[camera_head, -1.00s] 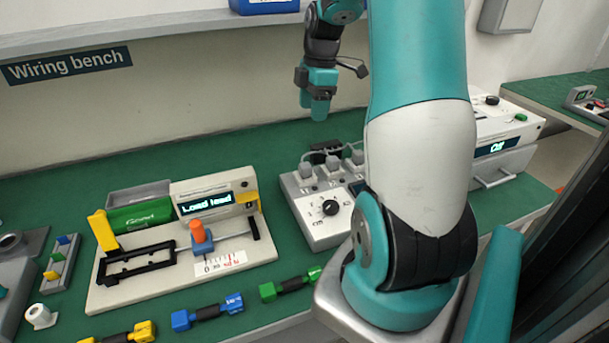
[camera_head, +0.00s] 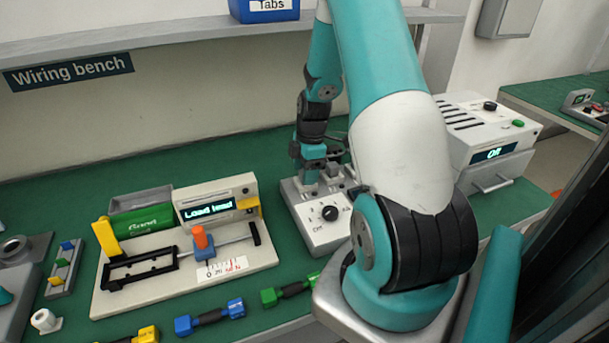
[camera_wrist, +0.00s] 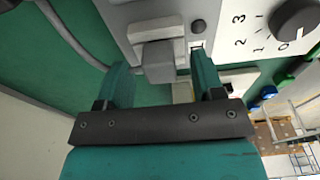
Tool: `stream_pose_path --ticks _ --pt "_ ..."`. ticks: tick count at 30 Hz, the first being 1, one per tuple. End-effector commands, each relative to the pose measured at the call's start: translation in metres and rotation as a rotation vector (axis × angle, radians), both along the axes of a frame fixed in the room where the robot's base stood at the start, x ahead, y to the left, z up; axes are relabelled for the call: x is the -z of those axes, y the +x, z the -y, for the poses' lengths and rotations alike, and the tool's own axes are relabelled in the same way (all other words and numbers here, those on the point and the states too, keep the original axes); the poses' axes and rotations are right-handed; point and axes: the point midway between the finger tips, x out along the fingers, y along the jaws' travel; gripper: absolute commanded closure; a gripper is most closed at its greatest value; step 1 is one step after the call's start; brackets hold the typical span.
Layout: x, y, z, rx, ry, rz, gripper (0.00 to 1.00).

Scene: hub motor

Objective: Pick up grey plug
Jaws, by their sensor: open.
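The grey plug (camera_wrist: 158,60) sits in the face of a white control box (camera_wrist: 222,28) in the wrist view. My gripper (camera_wrist: 161,66) is open, with one teal finger on either side of the plug. A clear gap shows between the plug and the left finger; the right finger is closer to it. I cannot tell whether the right finger touches it. In the head view my gripper (camera_head: 311,176) is low over the left back part of the control box (camera_head: 322,236), and it hides the plug there.
A black knob (camera_head: 330,213) is on the box front. A crimp-style tester (camera_head: 215,203) lies to the left, with coloured tools (camera_head: 209,316) in front. A white unit (camera_head: 490,135) stands right.

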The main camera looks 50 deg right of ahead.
Motion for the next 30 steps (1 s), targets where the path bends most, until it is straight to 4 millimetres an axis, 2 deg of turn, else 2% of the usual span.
stream_pose_path --ticks 3,10,11,17,18,26,30 --pt "0.0101 0.0009 -0.0010 -0.001 0.000 0.000 0.38" --pt "0.0119 0.0011 -0.0009 0.000 -0.002 0.001 0.38" --pt "0.0119 0.0011 -0.0009 0.000 -0.002 0.001 0.43" --pt "0.0117 0.0010 -0.0009 0.000 -0.002 0.001 0.89" --pt "0.0117 0.0010 -0.0009 0.000 -0.002 0.001 0.92" --pt "0.0108 0.0011 -0.0009 0.000 -0.002 0.001 0.92" --pt "0.0040 0.0014 -0.0007 0.000 -0.002 0.002 0.92"
